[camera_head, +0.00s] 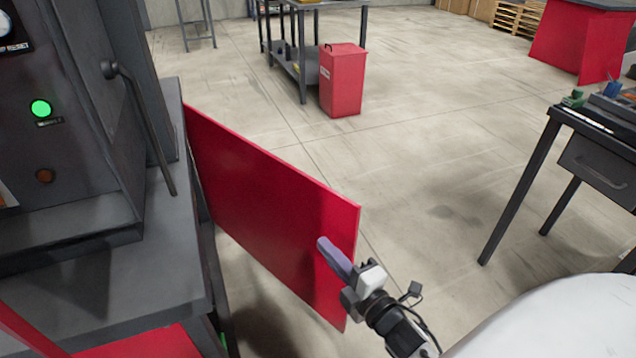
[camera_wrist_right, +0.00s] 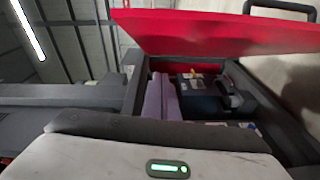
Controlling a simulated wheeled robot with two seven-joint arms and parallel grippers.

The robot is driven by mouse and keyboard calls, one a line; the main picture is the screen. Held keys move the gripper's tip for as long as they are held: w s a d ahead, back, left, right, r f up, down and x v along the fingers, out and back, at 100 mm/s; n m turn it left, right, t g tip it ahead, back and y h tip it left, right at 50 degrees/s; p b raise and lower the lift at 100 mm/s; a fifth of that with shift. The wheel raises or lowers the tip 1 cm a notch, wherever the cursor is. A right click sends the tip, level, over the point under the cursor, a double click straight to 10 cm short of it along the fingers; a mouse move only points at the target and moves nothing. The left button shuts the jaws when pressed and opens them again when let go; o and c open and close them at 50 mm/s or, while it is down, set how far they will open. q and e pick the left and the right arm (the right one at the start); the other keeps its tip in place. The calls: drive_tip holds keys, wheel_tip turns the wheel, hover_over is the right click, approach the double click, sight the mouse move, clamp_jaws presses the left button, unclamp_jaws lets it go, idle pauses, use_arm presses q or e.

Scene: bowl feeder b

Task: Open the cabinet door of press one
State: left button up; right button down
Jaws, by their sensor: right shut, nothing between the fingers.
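The press (camera_head: 60,190) is a dark grey machine at the left of the head view, with a green lit button and a lever. Its red cabinet door (camera_head: 265,205) stands swung out from the press's far side, at a wide angle. My right gripper (camera_head: 334,257), with purple fingers, is shut and empty in front of the door's near face, close to its free edge. I cannot tell whether it touches. In the right wrist view, the door (camera_wrist_right: 225,33) spans the top, and the shut fingers (camera_wrist_right: 162,97) point towards the open cabinet. My left gripper is not in view.
A dark case (camera_wrist_right: 205,97) sits inside the cabinet in the wrist view. A red bin (camera_head: 342,80) stands by a grey table at the back. A dark workbench (camera_head: 590,150) with a drawer is at the right. The concrete floor between is clear.

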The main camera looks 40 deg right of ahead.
sight(318, 210)
drive_tip(key=shift+n, duration=0.8)
drive_tip(key=shift+w+d+r+b, duration=0.15)
drive_tip(key=shift+w+d, duration=0.65)
drive_tip(key=shift+w, duration=0.95)
drive_tip(key=shift+w+d+r+b, duration=0.1)
drive_tip(key=shift+w+d, duration=0.65)
drive_tip(key=shift+w, duration=1.05)
drive_tip(key=shift+w+d+r+b, duration=0.15)
drive_tip(key=shift+w+d, duration=0.65)
drive_tip(key=shift+w, duration=0.95)
drive_tip(key=shift+d, duration=0.1)
